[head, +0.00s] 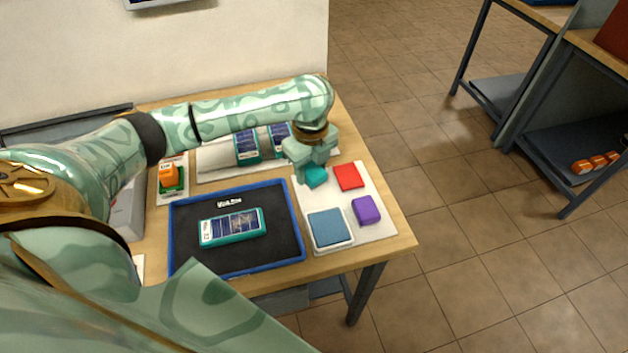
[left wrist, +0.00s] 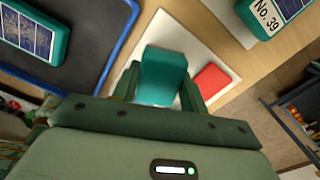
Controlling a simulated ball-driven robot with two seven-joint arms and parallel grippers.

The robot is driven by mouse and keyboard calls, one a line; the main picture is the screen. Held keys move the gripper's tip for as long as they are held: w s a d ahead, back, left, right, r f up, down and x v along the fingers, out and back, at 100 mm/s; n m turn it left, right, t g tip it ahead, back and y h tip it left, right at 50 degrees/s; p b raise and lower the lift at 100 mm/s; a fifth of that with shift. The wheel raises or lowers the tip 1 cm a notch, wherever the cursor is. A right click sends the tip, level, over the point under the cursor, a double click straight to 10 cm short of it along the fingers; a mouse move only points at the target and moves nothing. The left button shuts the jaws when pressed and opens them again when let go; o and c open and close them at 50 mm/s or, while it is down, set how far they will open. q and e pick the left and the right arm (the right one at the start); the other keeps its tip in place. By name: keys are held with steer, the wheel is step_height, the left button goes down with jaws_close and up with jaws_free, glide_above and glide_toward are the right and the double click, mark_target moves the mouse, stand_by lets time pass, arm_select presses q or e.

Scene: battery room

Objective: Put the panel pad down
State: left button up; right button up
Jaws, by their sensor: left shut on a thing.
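My left gripper (head: 312,168) is shut on a teal block-like pad (head: 316,178), which I take to be the panel pad. In the left wrist view the teal pad (left wrist: 162,72) sits between the two fingers of the gripper (left wrist: 158,90). It is over the far left part of a white mat (head: 380,226), beside a red pad (head: 348,177). I cannot tell whether its underside touches the mat. My right gripper is not in view.
The mat also bears a purple block (head: 366,210) and a blue square pad (head: 326,228). Left of it is a blue-rimmed black tray (head: 282,256) with a teal-framed panel unit (head: 231,227). Behind stand more panel units (head: 247,147) and an orange-and-green item (head: 170,178).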

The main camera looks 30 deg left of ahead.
mark_target(312, 177)
arm_select(q)
steer(key=shift+w+f, duration=0.2)
steer(key=shift+f, duration=0.15)
steer(key=f+b, duration=0.1)
steer(key=f, duration=0.1)
steer(key=f+b, duration=0.1)
steer(key=shift+w+a+f+b, duration=0.1)
steer(key=shift+w+f+b, duration=0.1)
steer(key=shift+f+b, duration=0.15)
steer(key=shift+r, duration=0.25)
steer(key=shift+f, duration=0.1)
steer(key=o, duration=0.9)
step_height(312, 177, up, 12)
steer(key=p, duration=0.6)
